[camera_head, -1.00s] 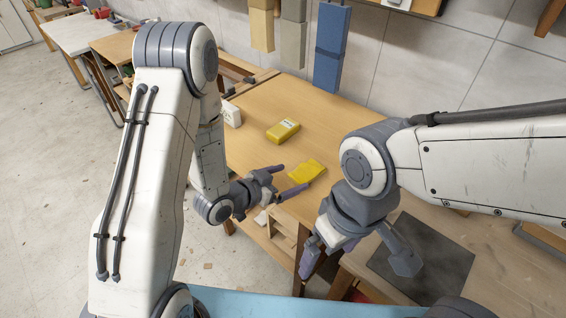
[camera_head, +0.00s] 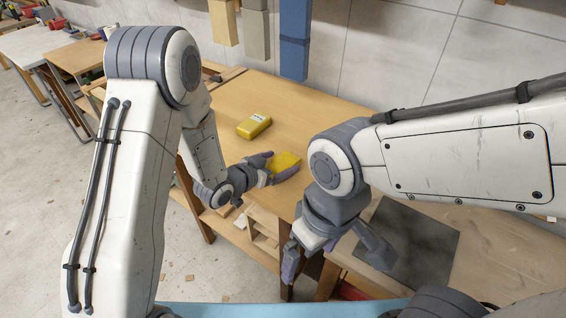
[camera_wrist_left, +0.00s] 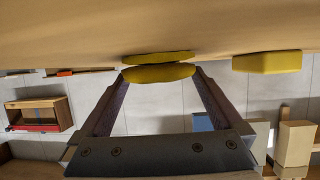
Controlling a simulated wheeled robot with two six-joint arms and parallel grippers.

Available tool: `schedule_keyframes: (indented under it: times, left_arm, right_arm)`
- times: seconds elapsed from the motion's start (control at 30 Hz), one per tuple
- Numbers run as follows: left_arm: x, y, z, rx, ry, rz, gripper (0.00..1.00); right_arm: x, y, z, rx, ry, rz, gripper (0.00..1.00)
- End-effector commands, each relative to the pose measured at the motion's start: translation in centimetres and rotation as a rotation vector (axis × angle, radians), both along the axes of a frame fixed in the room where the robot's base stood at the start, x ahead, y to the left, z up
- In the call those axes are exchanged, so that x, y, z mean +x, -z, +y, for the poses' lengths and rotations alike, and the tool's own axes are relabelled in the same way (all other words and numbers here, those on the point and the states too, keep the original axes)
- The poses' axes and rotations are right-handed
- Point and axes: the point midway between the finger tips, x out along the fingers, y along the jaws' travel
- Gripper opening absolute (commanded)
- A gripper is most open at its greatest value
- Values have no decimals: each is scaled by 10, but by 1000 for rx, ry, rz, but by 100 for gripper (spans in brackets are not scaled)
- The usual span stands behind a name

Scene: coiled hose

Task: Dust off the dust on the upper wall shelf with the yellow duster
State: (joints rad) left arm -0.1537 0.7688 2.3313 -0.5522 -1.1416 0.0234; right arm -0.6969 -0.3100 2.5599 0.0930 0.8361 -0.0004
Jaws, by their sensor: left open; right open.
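The yellow duster (camera_head: 284,161) looks like a flat folded cloth and lies on the wooden bench top. My left gripper (camera_head: 281,166) is open at the duster, with one finger reaching past each side of it. In the left wrist view the duster (camera_wrist_left: 158,73) sits between the open fingertips; I cannot tell whether they touch it. My right gripper (camera_head: 336,268) is open and empty, hanging near the front edge of the bench beside a dark mat. I cannot make out the upper wall shelf or its dust in the head view.
A dark mat (camera_head: 408,245) lies to the right. Blue (camera_head: 295,40) and tan panels hang on the tiled wall. A wooden wall unit (camera_wrist_left: 38,115) shows in the left wrist view.

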Motion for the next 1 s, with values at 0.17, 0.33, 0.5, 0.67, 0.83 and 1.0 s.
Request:
schedule_keyframes:
  times: [0.17,0.33,0.5,0.67,0.83,1.0]
  left_arm:
    - [12,6,-11,-1,1,-1,100]
    - [12,7,-11,-1,1,-1,100]
    - [12,7,-11,-1,1,-1,58]
    - [12,6,-11,-1,1,-1,31]
    - [12,6,-11,-2,1,-1,30]
    - [12,-1,-11,-1,1,-2,30]
  right_arm:
    - [0,-3,0,0,0,0,100]
    - [0,-2,0,0,0,0,100]
    - [0,-2,0,0,0,0,100]
    - [0,-2,0,0,0,0,100]
    - [0,-2,0,0,0,0,100]
    - [0,-2,0,0,0,0,100]
